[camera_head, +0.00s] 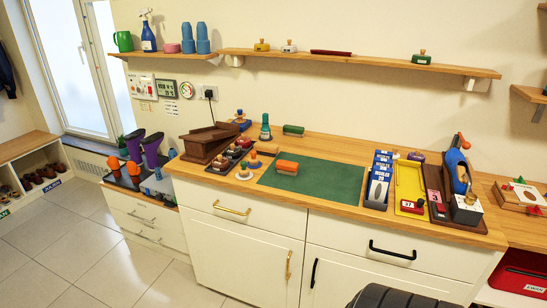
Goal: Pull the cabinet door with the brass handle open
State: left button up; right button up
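The cabinet door with the brass handle (235,260) is the cream door at the lower left of the wooden-topped cabinet. It looks shut and flush with the front. Its upright brass handle (289,265) is near the door's right edge. Its lowest edge is close to the bottom of the picture. Neither of my grippers shows in the head view, and nothing is seen touching the handle.
The neighbouring door has an upright black handle (313,273) close by. Above are drawers with a level brass handle (232,208) and a black handle (392,250). Tools and trays crowd the worktop around a green mat (315,181). Tiled floor (95,255) is clear at left.

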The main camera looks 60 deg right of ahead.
aim_at(256, 266)
jog(key=z, duration=1.45)
